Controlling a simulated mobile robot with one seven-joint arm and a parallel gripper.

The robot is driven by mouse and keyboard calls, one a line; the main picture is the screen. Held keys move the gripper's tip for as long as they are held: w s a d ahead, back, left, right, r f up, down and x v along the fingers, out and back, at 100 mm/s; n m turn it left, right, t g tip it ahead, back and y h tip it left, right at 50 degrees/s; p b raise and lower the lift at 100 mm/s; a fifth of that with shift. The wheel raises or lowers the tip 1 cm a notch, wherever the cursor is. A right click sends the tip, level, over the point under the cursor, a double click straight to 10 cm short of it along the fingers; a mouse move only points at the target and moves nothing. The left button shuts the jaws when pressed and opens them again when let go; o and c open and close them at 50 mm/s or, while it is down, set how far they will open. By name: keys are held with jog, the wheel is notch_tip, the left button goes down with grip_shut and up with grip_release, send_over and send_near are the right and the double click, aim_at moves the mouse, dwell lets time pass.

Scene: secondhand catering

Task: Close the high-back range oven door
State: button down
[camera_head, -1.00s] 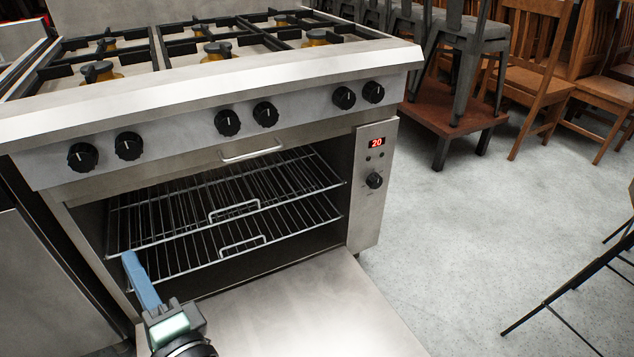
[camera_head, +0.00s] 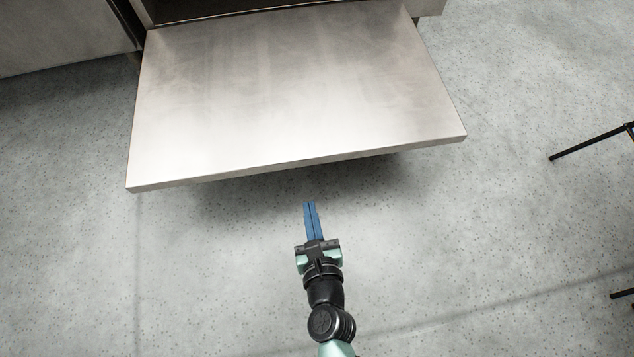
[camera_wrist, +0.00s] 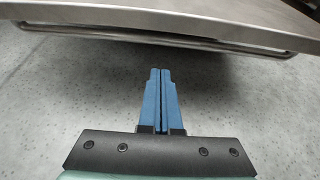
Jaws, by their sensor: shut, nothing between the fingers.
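The oven door (camera_head: 290,95) is folded down open, a flat steel panel lying about level in front of the oven. Its underside handle bar (camera_wrist: 160,45) shows in the wrist view, running along below the door's front edge (camera_wrist: 170,18). My gripper (camera_head: 309,206) is in front of the door's front edge, apart from it, with its blue fingers pointing toward the door. In the wrist view the fingers (camera_wrist: 161,74) are pressed together with nothing between them, below the handle bar in the picture. Only the bottom of the oven opening (camera_head: 200,8) shows at the top.
Speckled grey floor (camera_head: 480,290) lies open around the door on both sides and in front. A steel cabinet (camera_head: 60,35) stands at the upper left. Thin black legs of furniture (camera_head: 590,143) stand at the right edge.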

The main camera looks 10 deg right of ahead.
jog(key=f+b+x, duration=0.1)
jog(key=b+x, duration=0.2)
jog(key=x, duration=0.7)
jog(key=shift+s+r+p, duration=0.15)
jog(key=shift+r+p, duration=1.15)
jog(key=shift+r, duration=0.85)
jog(key=shift+r, duration=0.15)
